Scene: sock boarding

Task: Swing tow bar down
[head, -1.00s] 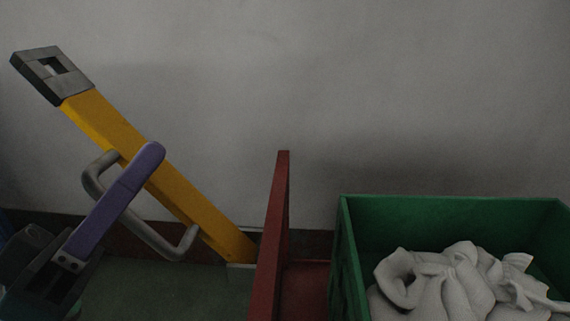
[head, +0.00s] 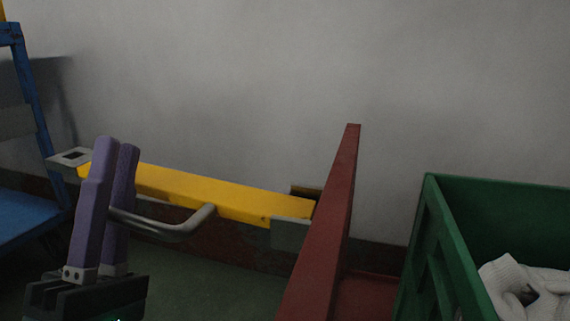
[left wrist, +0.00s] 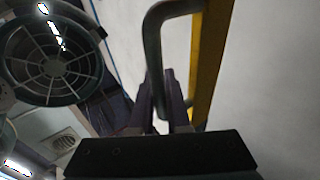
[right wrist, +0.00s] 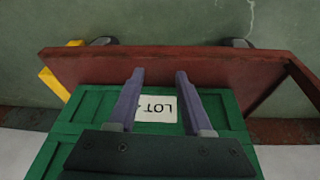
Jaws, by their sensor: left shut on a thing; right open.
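The yellow tow bar (head: 230,195) lies nearly level in the head view, its left end slightly higher. Its right end meets a grey bracket (head: 290,234) beside the red cart panel (head: 335,210). A grey end piece (head: 66,159) with a square hole is at its left end. My left gripper (head: 117,145) is shut on the bar's grey handle (head: 180,229); in the left wrist view the handle (left wrist: 153,45) runs between the purple fingers (left wrist: 165,80). My right gripper (right wrist: 160,75) is open and empty, in front of a green crate (right wrist: 228,108).
The green crate (head: 432,225) holds white cloth (head: 530,285) at the right. A blue frame (head: 35,80) stands at the left, near the bar's free end. In the right wrist view, a white LOT label (right wrist: 157,108) is on the crate. A grey wall is behind the bar.

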